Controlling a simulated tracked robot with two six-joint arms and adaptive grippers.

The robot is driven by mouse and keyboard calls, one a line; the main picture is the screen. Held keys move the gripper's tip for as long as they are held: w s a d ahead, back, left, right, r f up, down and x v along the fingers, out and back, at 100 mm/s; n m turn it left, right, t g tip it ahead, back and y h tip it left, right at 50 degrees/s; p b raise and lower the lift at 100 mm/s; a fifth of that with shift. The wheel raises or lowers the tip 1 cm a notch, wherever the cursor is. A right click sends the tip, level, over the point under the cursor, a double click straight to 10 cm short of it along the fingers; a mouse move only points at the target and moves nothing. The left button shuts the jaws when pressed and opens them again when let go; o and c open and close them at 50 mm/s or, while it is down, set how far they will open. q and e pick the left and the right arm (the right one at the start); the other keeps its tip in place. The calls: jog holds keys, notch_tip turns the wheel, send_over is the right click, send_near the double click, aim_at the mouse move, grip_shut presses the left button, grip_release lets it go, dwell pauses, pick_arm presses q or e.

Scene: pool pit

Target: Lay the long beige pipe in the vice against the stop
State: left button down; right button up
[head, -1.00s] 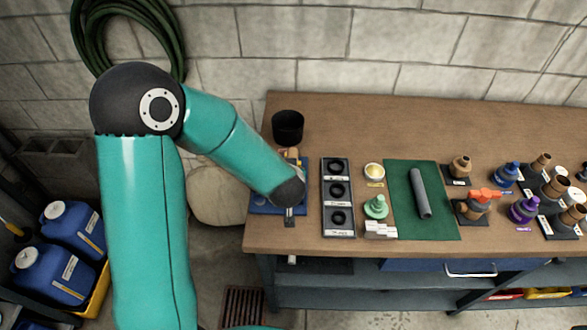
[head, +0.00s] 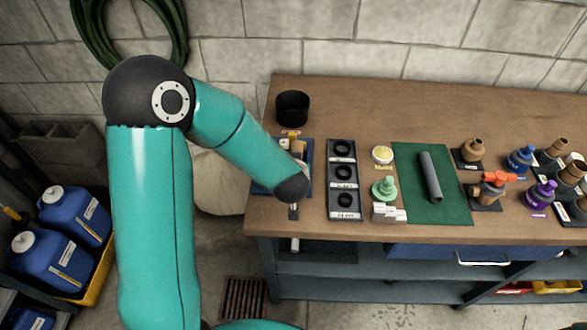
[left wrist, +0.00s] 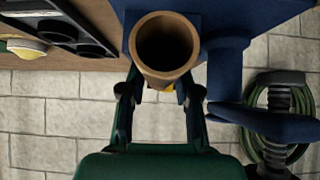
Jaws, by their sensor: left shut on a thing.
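The beige pipe (left wrist: 165,78) shows end-on in the left wrist view, its round open mouth facing the camera. My left gripper (left wrist: 158,90) is shut on it, with a finger on each side. Blue vice parts (left wrist: 226,70) stand right beside and behind the pipe; I cannot tell whether it touches them or the stop. In the head view the blue vice (head: 262,188) sits at the bench's left end, largely covered by my left wrist, which hides the left gripper and most of the pipe. My right gripper is in neither view.
Right of the vice on the bench (head: 350,95) are a black tray with rings (head: 343,206), a green mat (head: 452,205) bearing a grey pipe (head: 431,178), and several fittings. A black cup (head: 292,108) stands behind the vice.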

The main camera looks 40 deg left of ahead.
pick_arm(q)
jog(key=shift+s+d+f, duration=0.1)
jog(key=shift+s+f, duration=0.15)
jog(key=shift+f, duration=0.2)
jog(key=shift+s+d+f, duration=0.1)
jog(key=shift+s+f, duration=0.15)
jog(key=shift+f, duration=0.2)
jog(key=c, duration=0.8)
grip_release()
jog(key=shift+a, duration=0.1)
jog(key=shift+o, duration=0.3)
jog(key=shift+w+a+f, duration=0.1)
jog(key=shift+w+f, duration=0.15)
jog(key=shift+w, duration=0.1)
jog(key=shift+s+r, duration=0.1)
jog(key=o, duration=0.7)
jog(key=shift+r, duration=0.1)
jog(key=shift+r, duration=0.1)
